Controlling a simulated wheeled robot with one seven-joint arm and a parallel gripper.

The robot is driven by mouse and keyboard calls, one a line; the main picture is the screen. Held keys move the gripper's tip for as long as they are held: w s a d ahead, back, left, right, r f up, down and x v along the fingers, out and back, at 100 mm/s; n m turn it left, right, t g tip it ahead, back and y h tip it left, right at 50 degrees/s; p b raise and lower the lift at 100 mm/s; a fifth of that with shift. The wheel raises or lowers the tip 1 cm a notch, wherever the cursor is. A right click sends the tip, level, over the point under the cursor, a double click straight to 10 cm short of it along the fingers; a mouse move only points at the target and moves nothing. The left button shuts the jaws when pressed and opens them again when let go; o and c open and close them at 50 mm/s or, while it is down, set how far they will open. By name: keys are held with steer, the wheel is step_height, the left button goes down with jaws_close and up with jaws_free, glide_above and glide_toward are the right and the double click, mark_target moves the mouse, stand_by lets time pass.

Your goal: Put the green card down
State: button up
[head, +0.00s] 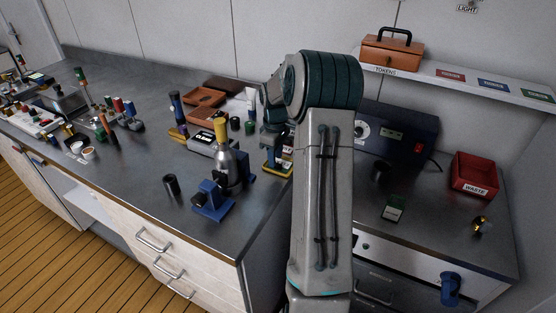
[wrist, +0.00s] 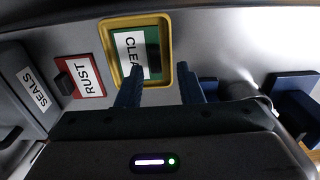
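A green card (wrist: 122,66) with a white label, its visible letters reading "CLEA", lies inside a yellow frame (wrist: 169,45) in the wrist view. A dark block stands on the card's right part. My gripper (wrist: 160,85) is open, with nothing visible between its two fingers. The left fingertip overlaps the frame's lower edge in the picture; whether it touches cannot be told. In the head view the yellow frame (head: 269,170) is partly hidden by my arm, and my fingertips are not clear there.
A red card (wrist: 90,88) marked "RUST" and a box marked "SEALS" (wrist: 29,77) lie left of the frame. Blue stands (wrist: 290,95) are at right.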

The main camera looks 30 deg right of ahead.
mark_target(277, 164)
step_height(277, 164, up, 8)
steer(key=r, duration=0.1)
steer(key=s+a+r+m, duration=0.1)
steer(key=s+a+r, duration=0.25)
steer(key=a, duration=0.35)
steer(key=s+a+m+t, duration=0.1)
steer(key=s+a+m, duration=0.1)
steer(key=s+a, duration=0.6)
steer(key=s+a+m+t, duration=0.2)
steer(key=s+a, duration=0.7)
steer(key=s, duration=0.5)
steer(key=shift+s+a+f+m+b, duration=0.2)
steer(key=shift+s+f+m+b, duration=0.15)
steer(key=shift+m, duration=0.25)
steer(key=shift+w+d, duration=0.1)
steer(key=shift+w, duration=0.05)
